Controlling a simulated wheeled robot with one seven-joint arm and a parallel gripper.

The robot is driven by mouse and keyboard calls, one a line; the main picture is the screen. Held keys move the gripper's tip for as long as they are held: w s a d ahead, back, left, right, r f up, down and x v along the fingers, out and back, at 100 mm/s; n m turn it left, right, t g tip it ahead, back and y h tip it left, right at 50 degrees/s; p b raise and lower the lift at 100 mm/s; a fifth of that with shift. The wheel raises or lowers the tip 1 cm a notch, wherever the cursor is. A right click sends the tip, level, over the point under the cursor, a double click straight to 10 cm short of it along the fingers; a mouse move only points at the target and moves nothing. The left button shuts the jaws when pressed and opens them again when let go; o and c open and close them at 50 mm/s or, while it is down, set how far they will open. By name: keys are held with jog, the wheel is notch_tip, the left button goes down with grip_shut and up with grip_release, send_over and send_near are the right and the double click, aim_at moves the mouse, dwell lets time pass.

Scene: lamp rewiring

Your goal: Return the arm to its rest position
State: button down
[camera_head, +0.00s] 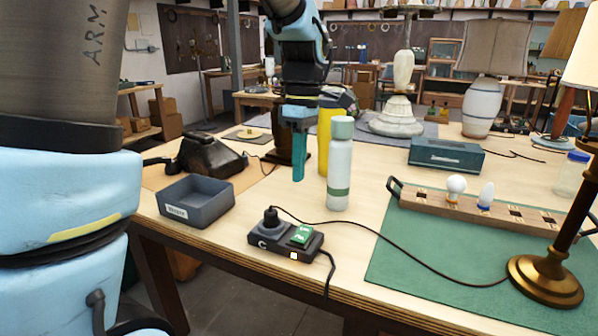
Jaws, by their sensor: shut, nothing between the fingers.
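My gripper (298,155) hangs over the workbench in the middle of the view, pointing down. Its teal fingers are together with nothing between them. It is just left of a white and green bottle (340,175) and in front of a yellow cylinder (325,135). My arm reaches in from the top of the view. I cannot tell from this view whether the fingers touch the bottle.
A grey open bin (196,204), a black telephone-like object (208,153) and a black switch box (287,240) with a cord lie nearby. At right stand a wooden bulb tray (420,203), a green mat (408,268), a brass lamp (545,278) and a teal box (446,155).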

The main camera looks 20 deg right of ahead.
jog(key=a+f+m+t, duration=0.1)
jog(key=a+f+m, duration=0.2)
jog(key=a, duration=0.5)
jog(key=s+a+f+m, duration=0.1)
jog(key=a+f+m, duration=0.2)
jog(key=a, duration=0.5)
jog(key=a+f+m+t+h, duration=0.1)
jog(key=a+f+m, duration=0.2)
jog(key=a, duration=0.5)
jog(key=shift+s+a+f+m+t, duration=0.2)
jog(key=shift+a+f+m+t, duration=0.15)
jog(key=shift+m, duration=0.45)
